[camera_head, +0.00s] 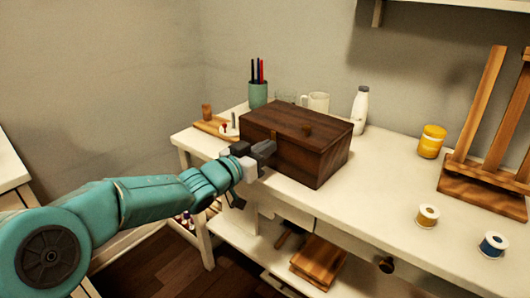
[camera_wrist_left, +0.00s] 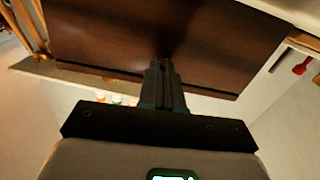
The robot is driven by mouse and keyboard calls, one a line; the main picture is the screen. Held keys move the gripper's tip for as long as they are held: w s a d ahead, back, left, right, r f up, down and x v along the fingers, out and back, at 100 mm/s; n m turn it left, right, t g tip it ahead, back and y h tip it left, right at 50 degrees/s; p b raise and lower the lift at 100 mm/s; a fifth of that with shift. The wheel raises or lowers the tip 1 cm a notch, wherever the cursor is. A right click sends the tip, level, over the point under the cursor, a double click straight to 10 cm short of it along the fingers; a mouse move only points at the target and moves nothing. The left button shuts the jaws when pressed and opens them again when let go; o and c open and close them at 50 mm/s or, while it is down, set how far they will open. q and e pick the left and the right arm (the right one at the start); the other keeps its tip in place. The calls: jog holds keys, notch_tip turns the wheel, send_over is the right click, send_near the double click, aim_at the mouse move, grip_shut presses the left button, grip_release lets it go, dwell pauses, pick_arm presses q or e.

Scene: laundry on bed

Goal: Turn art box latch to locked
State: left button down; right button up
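The art box (camera_head: 318,160) is a dark brown wooden box with a closed lid, standing on the white table. A small brass-coloured piece (camera_head: 307,129), possibly the latch, shows near the lid's edge; its setting cannot be read. My left gripper (camera_head: 266,149) is at the box's left front side, very close to it; whether it touches is unclear. In the left wrist view its dark fingers (camera_wrist_left: 161,78) are together, pointing at the brown box (camera_wrist_left: 110,35). Nothing is visible between them, and the fingertips' contact is hidden. My right gripper is not in view.
A green pen cup (camera_head: 258,95), a white mug (camera_head: 318,102) and a white bottle (camera_head: 360,108) stand behind the box. A yellow jar (camera_head: 431,141), two spools (camera_head: 427,216) and a wooden easel (camera_head: 478,180) are to the right. The table between box and spools is clear.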

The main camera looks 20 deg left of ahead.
pick_arm(q)
jog(key=shift+m, duration=0.4)
jog(key=c, duration=1.3)
grip_release()
jog(key=p+v, duration=0.2)
jog(key=v, duration=1.4)
jog(key=shift+s+p, duration=0.2)
jog(key=shift+p, duration=0.1)
